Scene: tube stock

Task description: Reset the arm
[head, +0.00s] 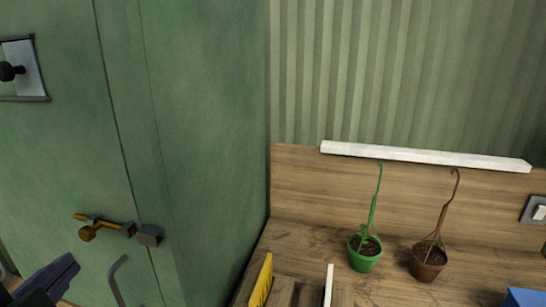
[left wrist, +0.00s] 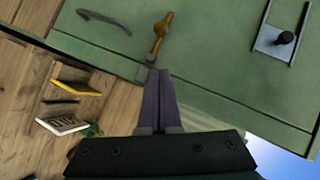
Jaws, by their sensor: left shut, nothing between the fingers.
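My left gripper (head: 68,264) shows at the bottom left of the head view, in front of the green cabinet (head: 210,120). In the left wrist view its purple fingers (left wrist: 159,72) are shut together with nothing between them. In that view the fingertips point toward the brass latch (left wrist: 157,40) on the cabinet's front. Whether they touch the cabinet I cannot tell. The latch also shows in the head view (head: 104,225), right above and beyond the gripper. My right gripper is in neither view.
A wooden worktop (head: 310,235) lies right of the cabinet. It carries a green potted plant (head: 364,255), a brown potted plant (head: 428,262) and a yellow sign (head: 261,281). A blue object (head: 525,298) is at the right edge. A curved grey handle (head: 117,280) is on the cabinet.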

